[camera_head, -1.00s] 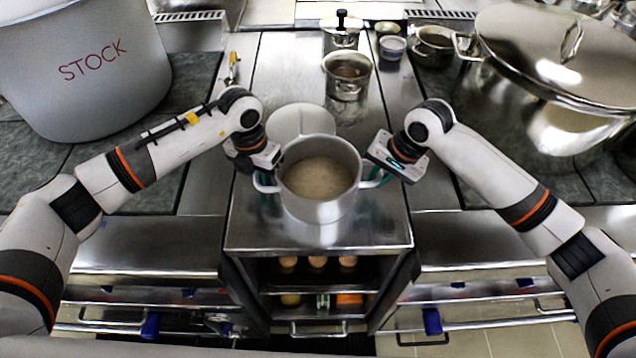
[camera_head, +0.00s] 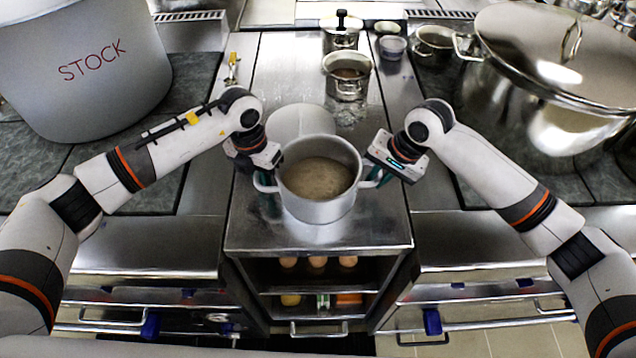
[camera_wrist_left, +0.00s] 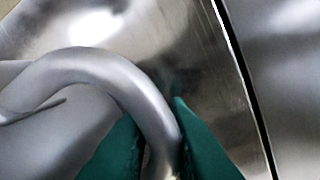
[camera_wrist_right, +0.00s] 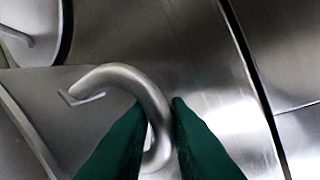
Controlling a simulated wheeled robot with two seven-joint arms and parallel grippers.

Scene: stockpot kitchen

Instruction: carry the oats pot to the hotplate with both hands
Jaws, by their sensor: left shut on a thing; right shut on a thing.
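The oats pot (camera_head: 318,207), a grey metal pot filled with pale brown oats, is upright at the front of the central steel counter. My left gripper (camera_head: 268,190) is shut on its left handle; the left wrist view shows the curved handle (camera_wrist_left: 105,72) between the green fingers. My right gripper (camera_head: 378,180) is shut on the right handle, and the right wrist view shows that handle (camera_wrist_right: 135,82) between the fingers. I cannot tell if the pot's base touches the counter. A round pale disc (camera_head: 298,118), perhaps the hotplate, is just behind the pot, partly hidden by it.
A small open pot (camera_head: 347,75) stands behind the disc, with a lidded pot (camera_head: 342,32) farther back. A large STOCK pot (camera_head: 85,75) is at left, a big lidded stockpot (camera_head: 545,95) at right. Shelves with eggs (camera_head: 318,262) are below the counter's front edge.

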